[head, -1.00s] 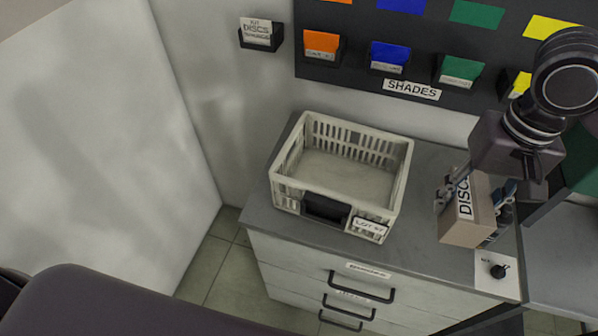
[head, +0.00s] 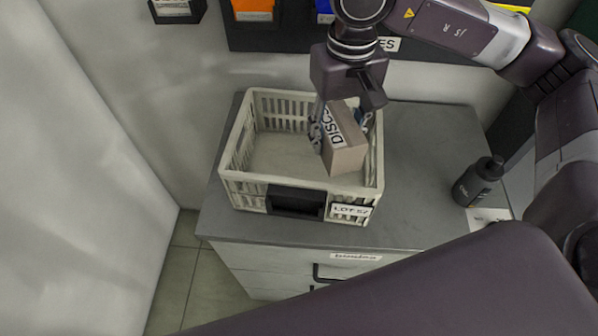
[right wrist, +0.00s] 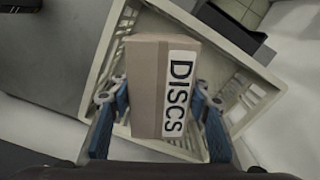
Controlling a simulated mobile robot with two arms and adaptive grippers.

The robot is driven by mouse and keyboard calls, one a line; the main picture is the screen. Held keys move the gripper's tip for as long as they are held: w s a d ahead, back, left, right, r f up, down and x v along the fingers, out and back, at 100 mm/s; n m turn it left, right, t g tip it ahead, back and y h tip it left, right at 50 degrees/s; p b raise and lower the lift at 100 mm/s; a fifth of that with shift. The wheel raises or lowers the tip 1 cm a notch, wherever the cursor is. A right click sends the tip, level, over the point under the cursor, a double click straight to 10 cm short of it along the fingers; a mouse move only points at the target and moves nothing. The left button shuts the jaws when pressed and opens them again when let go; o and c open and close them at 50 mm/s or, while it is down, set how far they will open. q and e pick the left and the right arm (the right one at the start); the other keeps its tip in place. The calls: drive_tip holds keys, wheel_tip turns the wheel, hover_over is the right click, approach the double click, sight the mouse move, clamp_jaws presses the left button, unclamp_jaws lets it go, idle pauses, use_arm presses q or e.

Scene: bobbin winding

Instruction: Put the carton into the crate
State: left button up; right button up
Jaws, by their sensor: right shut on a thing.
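The brown carton (head: 344,148) with a white DISCS label is held by my right gripper (head: 341,122), over the right part of the crate. In the right wrist view the carton (right wrist: 150,85) sits between the two blue-padded fingers of the gripper (right wrist: 160,100). The cream slatted crate (head: 232,181) stands on the grey cabinet top, with a dark front handle and a LOT 52 tag. Its rim (right wrist: 98,70) surrounds the carton in the right wrist view. I cannot tell whether the carton touches the crate floor. My left gripper is not in view.
A dark bottle (head: 477,182) stands on the right of the cabinet top (head: 420,205). Wall holders with orange (head: 254,8) and blue cards hang behind the crate. A white wall is at the left.

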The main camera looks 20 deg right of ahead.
drive_tip(key=w+a+r+m+p, duration=0.2)
drive_tip(key=w+a+r+m, duration=0.3)
drive_tip(key=w+a+r, duration=0.35)
drive_tip(key=p, duration=0.4)
approach(276, 167)
drive_tip(key=shift+s, duration=0.1)
wheel_tip(276, 167, down, 4)
drive_tip(key=shift+r+p, duration=0.2)
drive_tip(key=shift+p, duration=0.65)
drive_tip(key=shift+f, duration=0.35)
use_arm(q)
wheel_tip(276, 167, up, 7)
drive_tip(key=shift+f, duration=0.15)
